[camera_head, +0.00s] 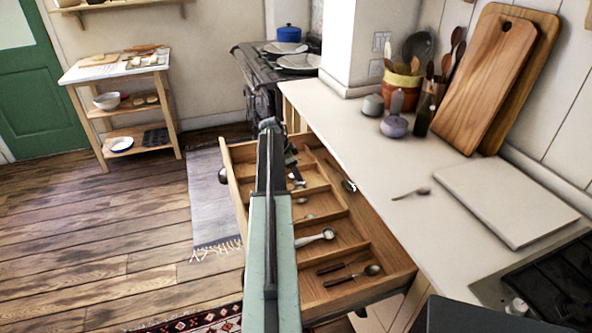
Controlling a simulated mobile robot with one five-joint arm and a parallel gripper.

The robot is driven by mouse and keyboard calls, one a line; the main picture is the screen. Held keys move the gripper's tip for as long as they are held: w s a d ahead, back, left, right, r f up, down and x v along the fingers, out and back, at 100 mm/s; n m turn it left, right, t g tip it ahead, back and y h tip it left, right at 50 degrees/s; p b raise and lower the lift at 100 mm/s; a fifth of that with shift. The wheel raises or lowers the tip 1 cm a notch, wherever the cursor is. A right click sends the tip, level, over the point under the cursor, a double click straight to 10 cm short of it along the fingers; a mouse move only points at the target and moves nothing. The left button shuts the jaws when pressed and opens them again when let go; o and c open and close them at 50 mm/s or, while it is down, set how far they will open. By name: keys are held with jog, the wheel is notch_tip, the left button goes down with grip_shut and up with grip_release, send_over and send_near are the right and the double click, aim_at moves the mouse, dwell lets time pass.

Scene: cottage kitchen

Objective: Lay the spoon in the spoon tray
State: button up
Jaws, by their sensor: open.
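A small spoon with a brownish bowl (411,193) lies on the pale counter, left of a flat white board. An open wooden drawer (388,262) with divided compartments juts out below the counter. Spoons and other utensils lie in several of its compartments; I cannot tell which one is the spoon tray. A metal scoop or large spoon (318,237) lies in a middle compartment. My arm crosses over the drawer and hides part of it. My gripper (292,162) is over the far part of the drawer, apart from the counter spoon; it is open, its fingertips small and dark.
The white board (505,200) and a dark hob (555,285) are on the near counter. Jars, a utensil pot (402,83) and tall cutting boards (490,85) stand farther back. The counter around the spoon is clear. A small shiny metal item (348,185) shows at the drawer's right side.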

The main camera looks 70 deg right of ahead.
jog(key=p+v, duration=0.8)
jog(key=v, duration=0.2)
jog(key=shift+a+r, duration=0.15)
jog(key=shift+r, duration=0.15)
